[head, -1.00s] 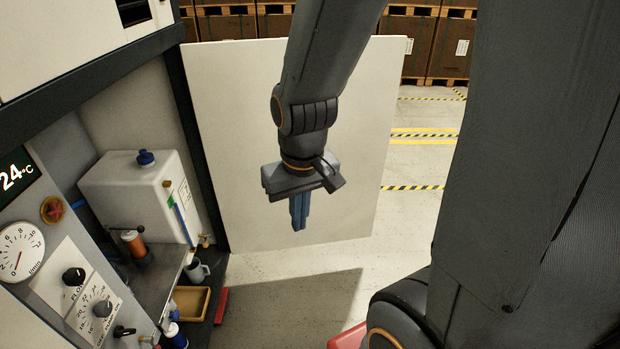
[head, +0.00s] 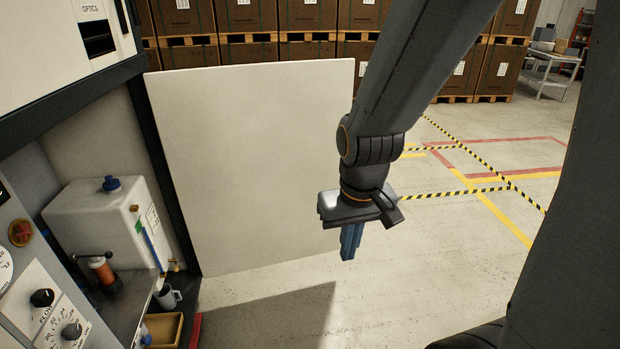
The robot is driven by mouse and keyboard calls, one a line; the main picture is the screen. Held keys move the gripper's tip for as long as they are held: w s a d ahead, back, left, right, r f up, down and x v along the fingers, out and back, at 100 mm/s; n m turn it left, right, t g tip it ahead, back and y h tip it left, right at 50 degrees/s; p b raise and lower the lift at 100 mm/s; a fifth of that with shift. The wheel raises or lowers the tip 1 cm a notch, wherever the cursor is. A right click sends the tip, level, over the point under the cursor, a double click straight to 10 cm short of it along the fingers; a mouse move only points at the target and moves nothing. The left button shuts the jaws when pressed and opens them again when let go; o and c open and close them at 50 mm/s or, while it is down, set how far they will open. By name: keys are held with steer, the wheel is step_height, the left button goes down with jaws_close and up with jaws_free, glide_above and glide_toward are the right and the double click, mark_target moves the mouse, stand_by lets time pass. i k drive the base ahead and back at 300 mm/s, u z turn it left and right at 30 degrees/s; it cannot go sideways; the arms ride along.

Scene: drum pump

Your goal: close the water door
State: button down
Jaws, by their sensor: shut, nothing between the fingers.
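The water door is a large plain white panel (head: 250,165). It stands wide open, hinged at the dark cabinet post on its left, and its free edge is at the right. My gripper (head: 349,243) points down near the lower right part of the door's free edge. Its blue fingers are together with nothing between them. I cannot tell whether it touches the door; the fingers show against the floor just right of the panel.
The open cabinet bay at left holds a white tank (head: 100,225) with a blue cap, an orange-and-black hand pump (head: 103,272), a mug (head: 168,296) and a yellow tray (head: 163,330). Crates on pallets (head: 277,50) stand behind the door. Marked floor at right is clear.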

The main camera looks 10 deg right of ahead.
mark_target(250, 150)
steer(key=z, duration=1)
steer(key=i, duration=5.55)
steer(key=u, duration=4.75)
